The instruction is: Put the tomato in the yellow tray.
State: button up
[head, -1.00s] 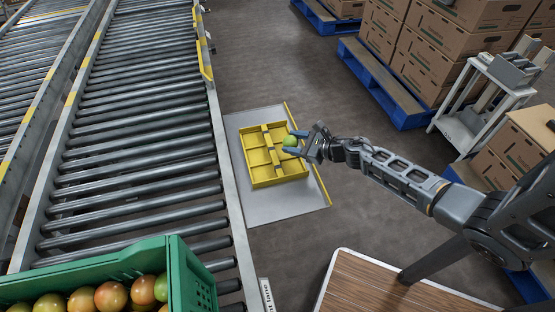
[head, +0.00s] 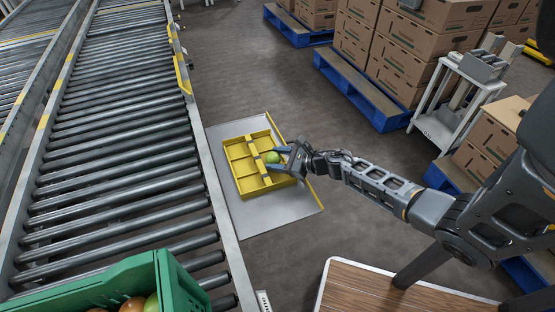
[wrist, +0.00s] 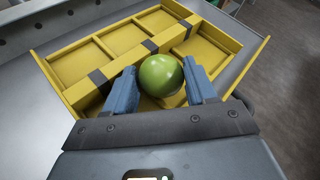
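The green tomato (head: 272,157) is between the fingertips of my gripper (head: 277,159). The yellow tray (head: 246,186) lies on a grey panel, divided into several compartments by yellow walls with dark bands. The tray (wrist: 72,95) fills much of the wrist view. The tomato is over the tray's right-hand row of compartments. Whether it touches the tray floor I cannot tell. The compartments I can see are empty.
The grey panel (head: 255,220) lies beside a roller conveyor (head: 120,165) on the left. A green crate (head: 135,285) with tomatoes stands at the lower left. A wooden-topped table (head: 375,292) is at the front. Boxes on blue pallets (head: 368,95) and a white trolley (head: 440,130) stand right.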

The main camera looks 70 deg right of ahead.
jog(key=shift+s+a+f, duration=0.1)
jog(key=shift+s+f, duration=0.05)
jog(key=shift+f, duration=0.1)
jog(key=v, duration=1.1)
jog(key=s+a+r+n, duration=0.3)
jog(key=a+r+n, duration=0.4)
jog(key=a+n, duration=0.4)
jog(key=s+a+r+n+y, duration=0.1)
jog(key=s+a+r+n, duration=0.2)
jog(key=a+r+n, duration=0.5)
jog(key=s+a+r+n+t+y, duration=0.1)
jog(key=s+a+r+n, duration=0.2)
jog(key=a+r+n, duration=0.5)
jog(key=a+n, duration=0.7)
jog(key=shift+a+r, duration=0.25)
jog(key=shift+a, duration=0.05)
jog(key=shift+s, duration=0.1)
notch_tip(320, 180, up, 7)
jog(key=p, duration=0.7)
jog(key=shift+f, duration=0.25)
